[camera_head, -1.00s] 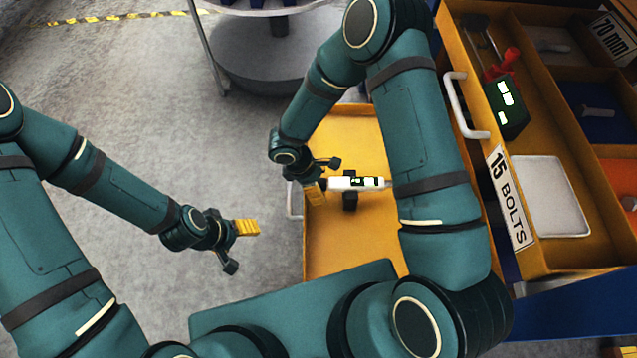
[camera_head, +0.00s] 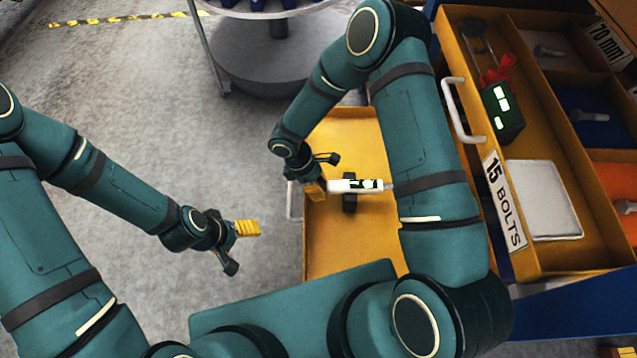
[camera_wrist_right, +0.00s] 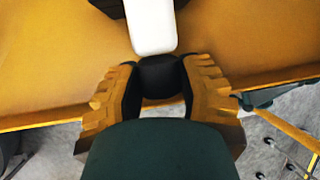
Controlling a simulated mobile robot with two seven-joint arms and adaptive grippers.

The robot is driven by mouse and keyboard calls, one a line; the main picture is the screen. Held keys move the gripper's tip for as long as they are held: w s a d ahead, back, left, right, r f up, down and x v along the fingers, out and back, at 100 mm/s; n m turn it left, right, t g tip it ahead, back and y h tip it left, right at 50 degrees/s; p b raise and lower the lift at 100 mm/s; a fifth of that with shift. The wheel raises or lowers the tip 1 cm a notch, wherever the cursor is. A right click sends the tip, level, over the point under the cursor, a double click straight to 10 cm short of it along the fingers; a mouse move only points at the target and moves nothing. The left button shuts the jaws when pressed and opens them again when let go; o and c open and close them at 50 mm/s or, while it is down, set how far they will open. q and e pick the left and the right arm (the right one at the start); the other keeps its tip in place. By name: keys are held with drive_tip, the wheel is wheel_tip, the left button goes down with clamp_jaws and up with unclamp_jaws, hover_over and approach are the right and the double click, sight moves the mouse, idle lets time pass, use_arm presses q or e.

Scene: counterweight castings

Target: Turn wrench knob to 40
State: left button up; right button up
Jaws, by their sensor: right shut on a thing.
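The wrench (camera_head: 342,186) is a white bar with a small dark green display whose digits are too small to read. It rests on a black support (camera_head: 349,204) in an open yellow drawer (camera_head: 340,245). My right gripper (camera_head: 321,180) is shut on the black knob at the wrench's left end. In the right wrist view, the knob (camera_wrist_right: 160,78) sits between the two ribbed yellow fingers, with the white wrench body beyond it. My left gripper (camera_head: 236,248) is open and empty over the floor, left of the drawer.
A yellow divided drawer (camera_head: 518,266) labelled 15 BOLTS stands at the right, with a green display box (camera_head: 502,112), a white tray (camera_head: 545,200) and bolts. A round grey base (camera_head: 270,65) stands at the back. The floor (camera_head: 130,90) at left is clear.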

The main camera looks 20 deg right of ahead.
drive_tip(key=shift+g, duration=0.8)
drive_tip(key=shift+w+f+n+g+y, duration=0.1)
drive_tip(key=shift+f+n+g+y, duration=0.2)
drive_tip(key=shift+g, duration=0.6)
drive_tip(key=shift+n+g+y+b, duration=0.3)
drive_tip(key=shift+g+b, duration=0.8)
drive_tip(key=shift+d+r+n+g+b, duration=0.1)
drive_tip(key=shift+n+g+b, duration=0.2)
drive_tip(key=shift+g+b, duration=0.9)
drive_tip(key=o, duration=1.2)
drive_tip(key=shift+r, duration=0.1)
